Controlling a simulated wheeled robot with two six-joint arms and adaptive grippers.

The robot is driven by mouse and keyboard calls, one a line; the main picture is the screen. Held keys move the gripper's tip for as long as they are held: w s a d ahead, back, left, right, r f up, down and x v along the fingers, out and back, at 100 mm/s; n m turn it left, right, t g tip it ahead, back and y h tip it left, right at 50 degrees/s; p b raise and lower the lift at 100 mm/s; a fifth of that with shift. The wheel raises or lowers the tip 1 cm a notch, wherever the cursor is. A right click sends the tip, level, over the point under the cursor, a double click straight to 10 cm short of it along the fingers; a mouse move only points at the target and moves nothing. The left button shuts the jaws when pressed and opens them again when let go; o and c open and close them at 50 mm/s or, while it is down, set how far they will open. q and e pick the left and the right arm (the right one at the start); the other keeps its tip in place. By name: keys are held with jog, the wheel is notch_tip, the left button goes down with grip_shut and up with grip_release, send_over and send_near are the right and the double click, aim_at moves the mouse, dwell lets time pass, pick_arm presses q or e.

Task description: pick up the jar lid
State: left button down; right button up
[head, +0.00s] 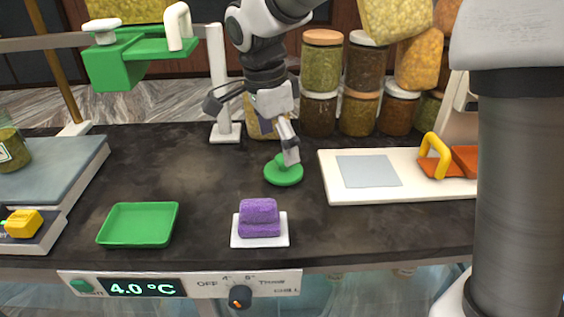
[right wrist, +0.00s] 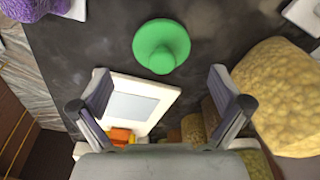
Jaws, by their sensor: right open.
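The jar lid (head: 284,176) is a round green disc with a green knob, lying on the dark counter in the middle of the head view. It also shows in the right wrist view (right wrist: 161,44), top centre. My right gripper (head: 250,130) is above and just behind the lid in the head view, and one finger partly covers the knob there. In the right wrist view its two fingers (right wrist: 160,84) are spread wide with nothing between them, and the lid lies beyond the tips. My left gripper is not in view.
A white board (head: 335,188) with a grey sheet lies right of the lid. Stacked filled jars (head: 320,75) stand behind. A purple block (head: 259,215) on a white plate and a green tray (head: 138,225) are in front. Bare counter lies left of the lid.

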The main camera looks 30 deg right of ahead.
aim_at(282, 159)
jog(key=f, duration=0.2)
jog(key=f+p, duration=0.1)
jog(key=shift+s+d, duration=0.25)
jog(key=shift+s, duration=0.1)
jog(key=shift+w+d+f, duration=0.3)
jog(key=shift+w+f, duration=0.05)
jog(key=shift+f, duration=0.15)
jog(key=shift+w+d+f, duration=0.25)
jog(key=shift+w+f, duration=0.1)
jog(key=shift+f, duration=0.1)
jog(key=shift+s+a+r, duration=0.25)
jog(key=shift+s+a, duration=0.1)
jog(key=shift+s, duration=0.05)
jog(key=c, duration=0.9)
jog(key=shift+s, duration=0.15)
jog(key=c, duration=0.8)
jog(key=shift+c, duration=0.4)
jog(key=shift+f, duration=0.1)
